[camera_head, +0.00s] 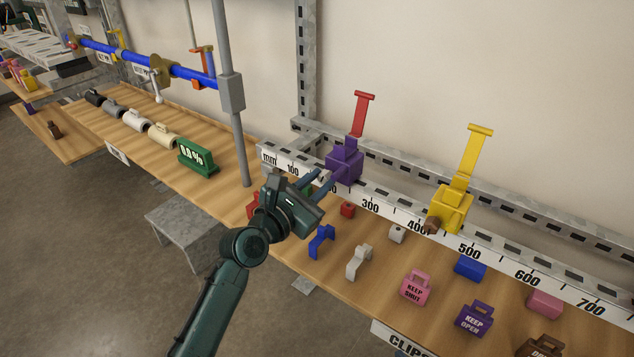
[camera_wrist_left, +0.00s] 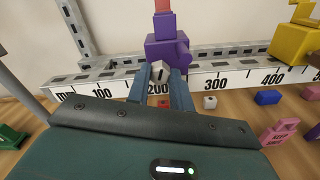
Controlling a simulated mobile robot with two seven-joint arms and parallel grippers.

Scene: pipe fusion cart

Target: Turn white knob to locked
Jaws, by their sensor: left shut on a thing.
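The white knob (camera_wrist_left: 160,74) sits on the front of a purple clamp block (camera_wrist_left: 168,50) in the left wrist view, with a small dark mark on its face. The purple block (camera_head: 344,163) stands on the ruler rail in the head view, with a red handle (camera_head: 362,112) rising from it. My left gripper (camera_wrist_left: 162,82) has one finger on each side of the knob and is shut on it. In the head view my left gripper (camera_head: 324,182) reaches the block's front, and the knob is hidden there. My right gripper is not in view.
A yellow clamp block (camera_head: 451,205) with a raised yellow handle stands further right on the ruler rail (camera_head: 500,258). Small clips and tags, including a pink one (camera_head: 417,287), lie on the wooden bench below. A grey post (camera_head: 236,130) stands left of my gripper.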

